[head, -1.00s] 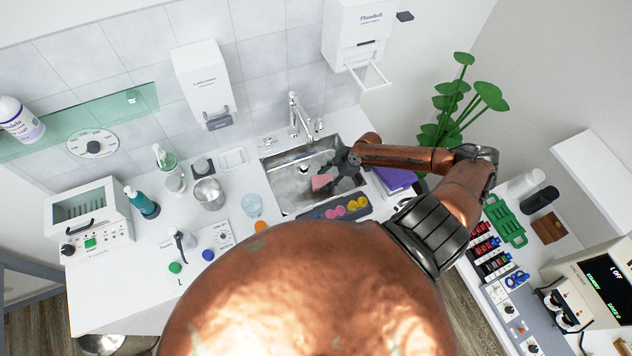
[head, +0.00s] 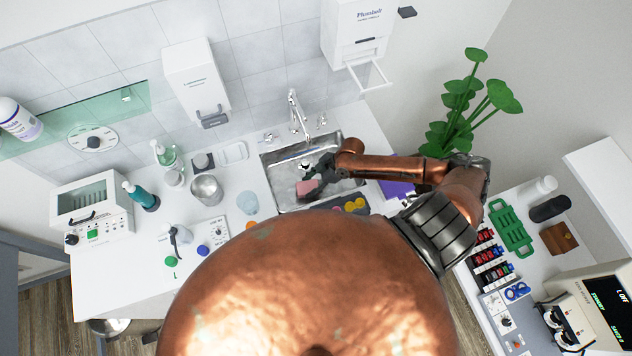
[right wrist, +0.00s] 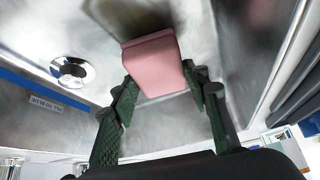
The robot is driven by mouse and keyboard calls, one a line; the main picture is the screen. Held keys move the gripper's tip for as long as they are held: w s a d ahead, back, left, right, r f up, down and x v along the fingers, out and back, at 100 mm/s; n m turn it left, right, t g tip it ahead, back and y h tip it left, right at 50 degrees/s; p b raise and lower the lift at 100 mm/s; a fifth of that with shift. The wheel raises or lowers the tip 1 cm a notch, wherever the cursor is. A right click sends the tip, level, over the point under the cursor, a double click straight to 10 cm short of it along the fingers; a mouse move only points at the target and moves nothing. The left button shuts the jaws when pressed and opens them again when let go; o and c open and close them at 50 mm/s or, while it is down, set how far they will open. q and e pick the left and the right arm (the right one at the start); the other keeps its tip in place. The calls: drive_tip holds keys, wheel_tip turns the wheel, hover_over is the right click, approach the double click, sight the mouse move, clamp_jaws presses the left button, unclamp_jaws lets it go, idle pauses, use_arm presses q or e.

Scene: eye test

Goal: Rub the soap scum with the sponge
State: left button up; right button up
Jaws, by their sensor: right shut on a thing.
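The pink sponge (head: 307,187) is inside the steel sink (head: 281,191), left of its middle. My right gripper (head: 313,184) reaches into the sink from the right and is shut on the sponge. In the right wrist view the sponge (right wrist: 155,63) sits between the two green-padded fingers (right wrist: 160,92), close to the steel; I cannot tell whether it touches. Cloudy pale and dark patches show on the steel, but I cannot tell soap scum from reflections. My left gripper is not in view.
The tap (head: 296,112) stands at the sink's back edge. A round drain ring (right wrist: 75,72) shows in the right wrist view. A steel bowl (head: 206,189) and a blue cup (head: 247,202) stand left of the sink. A dark tray with yellow pieces (head: 354,204) lies at its front.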

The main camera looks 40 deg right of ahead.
sight(298, 189)
drive_tip(key=shift+w+a, duration=0.2)
drive_tip(key=shift+a, duration=0.05)
drive_tip(key=shift+w+a+f, duration=0.1)
drive_tip(key=shift+w+f, duration=0.05)
drive_tip(key=shift+w+a+f, duration=0.1)
drive_tip(key=shift+a, duration=0.05)
drive_tip(key=shift+a+p, duration=0.3)
drive_tip(key=shift+a, duration=0.4)
drive_tip(key=shift+w+a, duration=0.25)
drive_tip(key=shift+a, duration=0.1)
drive_tip(key=shift+w+a, duration=0.15)
drive_tip(key=shift+a, duration=0.55)
drive_tip(key=shift+a+f+p, duration=0.1)
drive_tip(key=shift+a+p, duration=0.2)
drive_tip(key=shift+d, duration=0.1)
wheel_tip(298, 189, up, 5)
drive_tip(key=p, duration=0.4)
drive_tip(key=shift+f, duration=0.15)
use_arm(q)
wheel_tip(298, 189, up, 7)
drive_tip(key=p, duration=0.1)
drive_tip(key=shift+p, duration=0.3)
use_arm(e)
drive_tip(key=shift+r, duration=0.65)
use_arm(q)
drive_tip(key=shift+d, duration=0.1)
